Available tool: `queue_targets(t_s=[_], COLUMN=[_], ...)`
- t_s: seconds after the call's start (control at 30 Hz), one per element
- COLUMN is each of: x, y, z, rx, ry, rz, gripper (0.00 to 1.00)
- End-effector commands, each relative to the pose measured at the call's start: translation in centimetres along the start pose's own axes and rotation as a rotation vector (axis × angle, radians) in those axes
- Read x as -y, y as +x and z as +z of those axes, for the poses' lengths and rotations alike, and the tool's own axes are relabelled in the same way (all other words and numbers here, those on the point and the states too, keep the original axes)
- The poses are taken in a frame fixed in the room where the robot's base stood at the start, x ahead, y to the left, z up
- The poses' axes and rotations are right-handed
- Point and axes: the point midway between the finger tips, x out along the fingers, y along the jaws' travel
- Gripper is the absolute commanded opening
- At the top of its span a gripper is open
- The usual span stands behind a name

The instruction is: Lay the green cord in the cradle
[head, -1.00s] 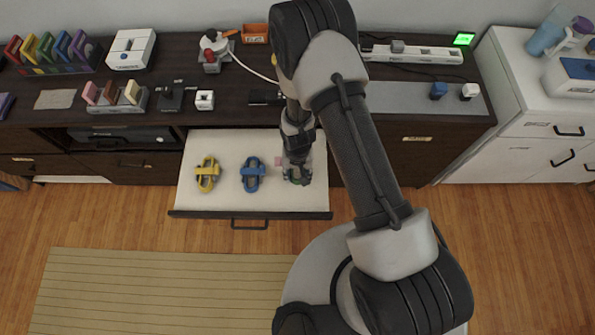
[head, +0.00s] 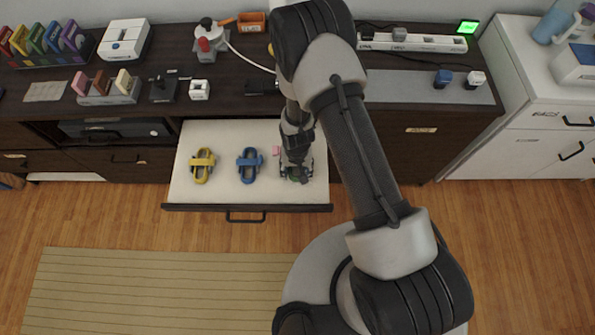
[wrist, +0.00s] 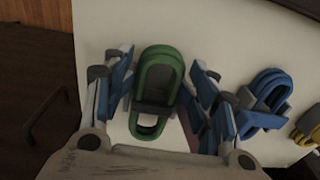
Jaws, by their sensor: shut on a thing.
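The green cord (wrist: 157,85) is a bundled loop with a dark grey band, between my fingers in the wrist view. My gripper (wrist: 159,96) is shut on it, over the right part of the open drawer (head: 225,195). In the head view my gripper (head: 296,172) hides most of the cord; only a bit of green shows. A blue cord (head: 249,164) and a yellow cord (head: 202,165) lie in the drawer to its left. I cannot tell which thing is the cradle.
A small pink piece (head: 276,150) is beside my gripper in the drawer. The dark counter (head: 235,95) behind holds a slotted rack (head: 108,98), a white box (head: 124,42) and a power strip (head: 415,42). A striped rug (head: 160,290) lies in front.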

Motion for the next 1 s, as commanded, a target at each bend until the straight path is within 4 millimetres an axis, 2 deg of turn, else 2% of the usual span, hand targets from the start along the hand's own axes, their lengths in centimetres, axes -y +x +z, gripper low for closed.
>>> queue_targets(t_s=[0.03,0.1,0.17,0.33,0.37,0.9,1.0], x=[-0.38,-0.39,-0.44,-0.5,-0.52,-0.39,-0.37], y=[1.75,1.86,1.89,1.82,1.81,1.52,1.49], z=[1.66,1.69,1.73,1.72,1.72,1.38,1.34], rx=[0.032,0.033,0.034,0.034,0.035,0.028,0.027], ry=[-0.005,-0.005,-0.005,-0.003,-0.003,-0.003,-0.003], rz=[0.012,0.013,0.013,0.013,0.013,0.011,0.01], gripper=[0.2,0.16,0.0,0.0,0.41,0.77,0.77])
